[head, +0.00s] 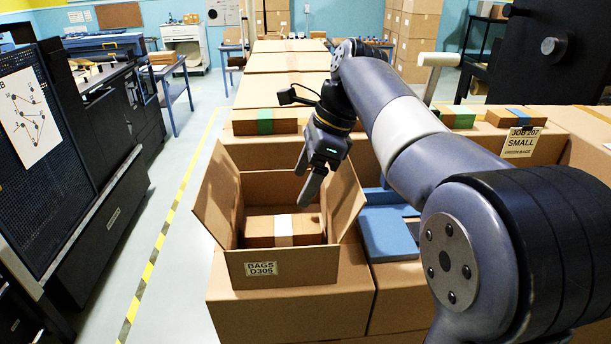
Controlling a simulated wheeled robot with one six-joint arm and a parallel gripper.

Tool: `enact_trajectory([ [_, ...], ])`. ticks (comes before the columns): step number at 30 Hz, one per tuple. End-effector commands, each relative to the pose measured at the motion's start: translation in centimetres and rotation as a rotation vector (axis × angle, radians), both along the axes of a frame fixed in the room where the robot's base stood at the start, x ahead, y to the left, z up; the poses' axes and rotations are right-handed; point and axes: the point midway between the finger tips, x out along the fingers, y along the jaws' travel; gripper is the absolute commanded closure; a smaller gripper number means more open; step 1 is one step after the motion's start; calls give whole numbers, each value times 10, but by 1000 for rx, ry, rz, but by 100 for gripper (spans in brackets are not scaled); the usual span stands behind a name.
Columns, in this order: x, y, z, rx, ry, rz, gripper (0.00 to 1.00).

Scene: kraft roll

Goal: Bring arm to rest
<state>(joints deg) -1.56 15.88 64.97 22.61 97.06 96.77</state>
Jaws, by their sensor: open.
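My arm reaches from the lower right toward the middle of the head view. My gripper (308,182) points down above the open cardboard box (305,267) labelled "BAGS D305". Its fingers are apart and nothing shows between them. Inside the box lies a brown paper bundle (258,228) with a white band around it. The fingertips appear above the bundle; how far above it they are, I cannot tell.
The box's flaps stand open left and right. Bundles with green (265,121) and blue bands lie behind, near a "JOB 207 SMALL" sign (521,142). A dark machine (70,170) stands left across a clear, yellow-striped floor.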

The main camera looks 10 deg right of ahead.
Motion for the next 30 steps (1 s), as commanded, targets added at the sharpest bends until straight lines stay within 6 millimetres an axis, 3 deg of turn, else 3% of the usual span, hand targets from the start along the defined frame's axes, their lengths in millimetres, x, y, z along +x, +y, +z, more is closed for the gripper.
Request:
enact_trajectory([
  [11,0,6,-13,0,2,2,24],
  [29,1,47,-118,-1,4,2,24],
  [30,2,47,-106,1,-4,0,24],
])
